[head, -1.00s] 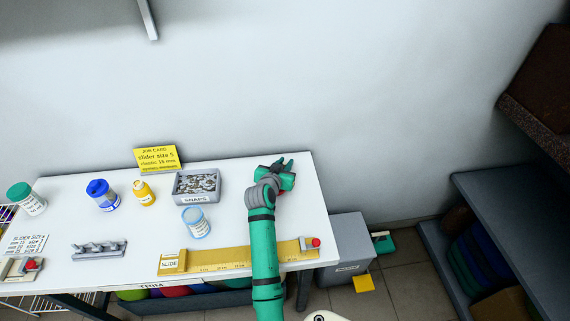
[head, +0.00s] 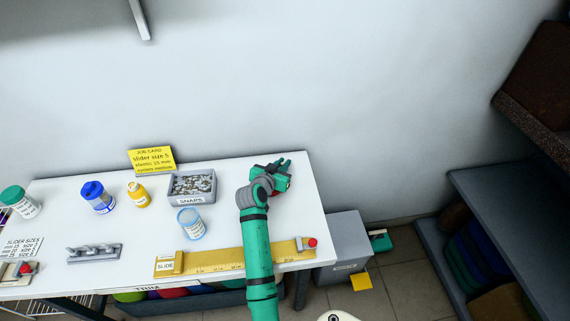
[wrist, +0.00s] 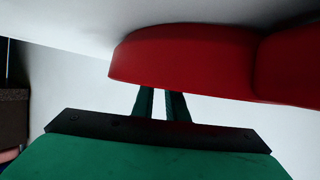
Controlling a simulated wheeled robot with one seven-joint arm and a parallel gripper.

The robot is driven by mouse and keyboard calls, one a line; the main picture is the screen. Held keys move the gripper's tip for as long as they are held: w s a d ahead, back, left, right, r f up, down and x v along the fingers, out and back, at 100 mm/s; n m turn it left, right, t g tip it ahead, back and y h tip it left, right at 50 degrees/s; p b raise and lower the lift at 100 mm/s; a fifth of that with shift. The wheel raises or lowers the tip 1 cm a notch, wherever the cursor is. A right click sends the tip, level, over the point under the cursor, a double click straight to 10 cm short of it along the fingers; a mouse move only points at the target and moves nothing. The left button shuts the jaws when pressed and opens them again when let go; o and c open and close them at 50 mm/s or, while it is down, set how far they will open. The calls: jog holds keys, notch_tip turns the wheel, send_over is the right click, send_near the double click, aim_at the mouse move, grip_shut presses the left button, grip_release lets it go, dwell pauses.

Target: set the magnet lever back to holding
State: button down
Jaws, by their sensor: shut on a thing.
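My gripper (head: 281,164) is over the back right part of the white table, its fingers towards the wall. A small patch of red shows beside it in the head view. In the wrist view, the two dark green fingers (wrist: 161,104) are close together and reach up to a large, smooth red thing (wrist: 190,58) with a rounded end. My gripper is shut on this red thing, which may be the magnet. Where the fingertips meet it is hidden behind its edge. I cannot make out a lever or its setting.
The table (head: 110,219) carries a snaps tray (head: 190,199), a clear jar (head: 190,224), blue (head: 98,199) and yellow (head: 138,193) bottles, and a yellow slide rule (head: 205,263). A job card (head: 151,160) stands behind. A grey box (head: 345,245) is right of the table.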

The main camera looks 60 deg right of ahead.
jog(key=c, duration=1.7)
grip_release()
jog(key=shift+c, duration=0.2)
jog(key=v, duration=1)
jog(key=shift+s+a, duration=0.15)
jog(key=shift+a, duration=0.25)
jog(key=shift+r, duration=0.1)
